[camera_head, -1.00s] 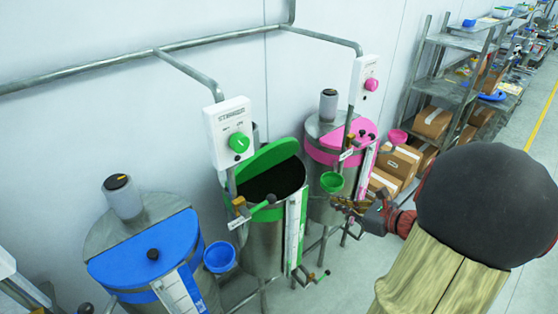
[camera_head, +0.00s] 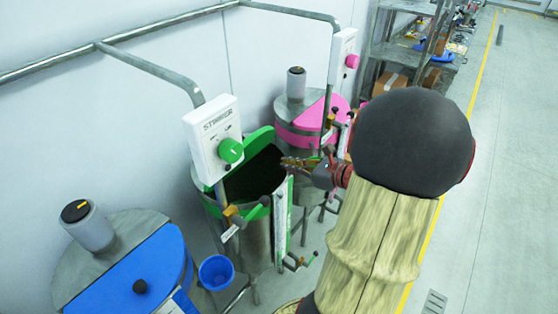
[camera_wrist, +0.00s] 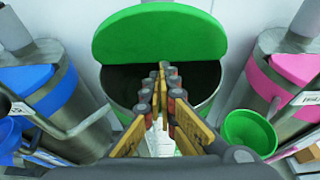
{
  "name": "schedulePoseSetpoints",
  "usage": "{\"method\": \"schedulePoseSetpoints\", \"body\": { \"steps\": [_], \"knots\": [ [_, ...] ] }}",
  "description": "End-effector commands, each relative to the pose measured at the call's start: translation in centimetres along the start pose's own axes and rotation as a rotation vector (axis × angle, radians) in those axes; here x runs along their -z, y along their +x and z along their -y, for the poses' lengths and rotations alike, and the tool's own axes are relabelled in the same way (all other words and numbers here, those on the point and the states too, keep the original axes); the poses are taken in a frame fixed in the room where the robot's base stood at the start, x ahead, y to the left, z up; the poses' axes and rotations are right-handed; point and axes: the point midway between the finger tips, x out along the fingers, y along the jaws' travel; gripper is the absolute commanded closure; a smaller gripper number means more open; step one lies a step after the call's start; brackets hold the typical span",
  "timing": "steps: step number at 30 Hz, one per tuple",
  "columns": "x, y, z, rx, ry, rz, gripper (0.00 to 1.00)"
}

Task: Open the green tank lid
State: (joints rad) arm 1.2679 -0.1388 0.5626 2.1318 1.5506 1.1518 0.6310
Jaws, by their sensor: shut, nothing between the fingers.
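The green tank (camera_head: 257,240) is a metal drum with a green rim and a dark open mouth. Its green lid (camera_head: 262,139) stands raised at the back of the mouth. In the wrist view the lid (camera_wrist: 160,33) shows as a broad upright green plate behind the dark opening. My gripper (camera_head: 284,162) is at the right side of the tank's mouth, pointing left toward it. In the wrist view the fingers (camera_wrist: 161,75) are together and empty, in front of the opening and below the lid, apart from the lid.
A blue-lidded tank (camera_head: 125,275) stands at left and a pink-lidded tank (camera_head: 297,135) behind at right, both closed. A white control box with a green knob (camera_head: 230,151) hangs beside the green tank. A green funnel (camera_wrist: 249,131) is close on the right. Floor at right is clear.

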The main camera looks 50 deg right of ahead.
Motion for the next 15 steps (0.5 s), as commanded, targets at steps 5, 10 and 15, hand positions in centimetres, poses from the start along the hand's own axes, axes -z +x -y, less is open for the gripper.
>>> {"method": "schedulePoseSetpoints", "body": {
  "steps": [5, 10, 15],
  "knots": [
    [0.1, 3.5, -0.2, -0.006, -0.001, 0.000, 1.00],
    [0.2, 6.9, -0.2, -0.006, -0.001, 0.000, 1.00],
    [-1.0, 9.3, -0.1, -0.003, -0.004, 0.001, 1.00]
  ]
}}
